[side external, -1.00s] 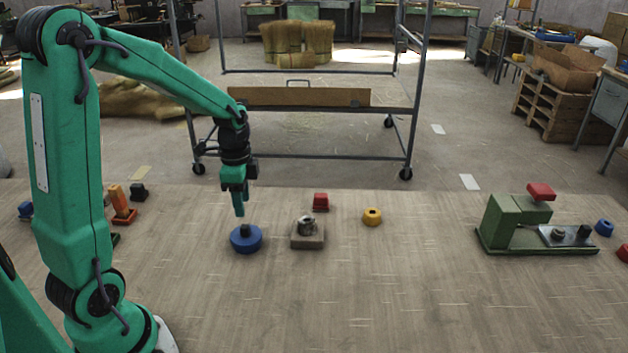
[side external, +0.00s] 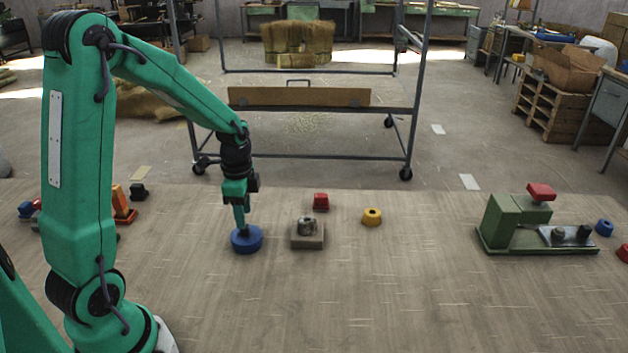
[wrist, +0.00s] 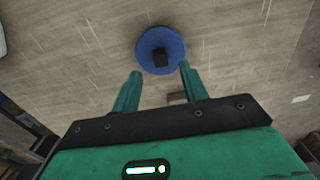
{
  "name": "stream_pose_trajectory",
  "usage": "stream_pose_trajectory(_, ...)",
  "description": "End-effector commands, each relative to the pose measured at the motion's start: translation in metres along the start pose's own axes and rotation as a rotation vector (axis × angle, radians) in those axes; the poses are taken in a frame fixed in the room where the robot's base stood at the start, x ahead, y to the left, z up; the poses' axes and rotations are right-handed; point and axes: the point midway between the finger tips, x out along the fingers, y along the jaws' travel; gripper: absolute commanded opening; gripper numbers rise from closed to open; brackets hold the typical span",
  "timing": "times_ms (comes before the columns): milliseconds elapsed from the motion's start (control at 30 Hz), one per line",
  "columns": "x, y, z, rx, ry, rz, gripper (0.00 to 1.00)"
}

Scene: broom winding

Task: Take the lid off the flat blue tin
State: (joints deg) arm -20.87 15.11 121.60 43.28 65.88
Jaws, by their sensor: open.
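The flat blue tin (side external: 246,243) stands on the wooden table, with its round lid on and a dark knob at the lid's middle. In the wrist view the blue lid (wrist: 149,42) shows just beyond my fingertips, with the dark knob (wrist: 161,58) between their lines. My gripper (side external: 240,227) points down over the tin, its fingertips close to the lid. In the wrist view my gripper (wrist: 160,70) is open, one finger to each side of the knob. I cannot tell whether either finger touches the knob.
A grey block with a metal piece (side external: 308,234) stands just right of the tin. A red piece (side external: 321,202) and a yellow ring (side external: 372,217) lie behind and right. A green fixture (side external: 515,225) stands far right. The front middle of the table is clear.

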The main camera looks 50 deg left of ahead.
Motion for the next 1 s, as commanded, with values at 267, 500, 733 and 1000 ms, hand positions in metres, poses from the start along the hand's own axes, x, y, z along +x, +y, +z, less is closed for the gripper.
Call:
stream_pose_trajectory(267,0.030,-0.001,0.002,0.000,-0.001,0.003,0.44)
stream_pose_trajectory(500,0.045,-0.001,0.002,0.000,0.000,0.001,0.44)
stream_pose_trajectory(733,0.046,-0.001,0.002,0.000,0.000,0.000,0.44)
stream_pose_trajectory(1000,0.045,-0.001,0.002,0.000,0.000,0.000,0.44)
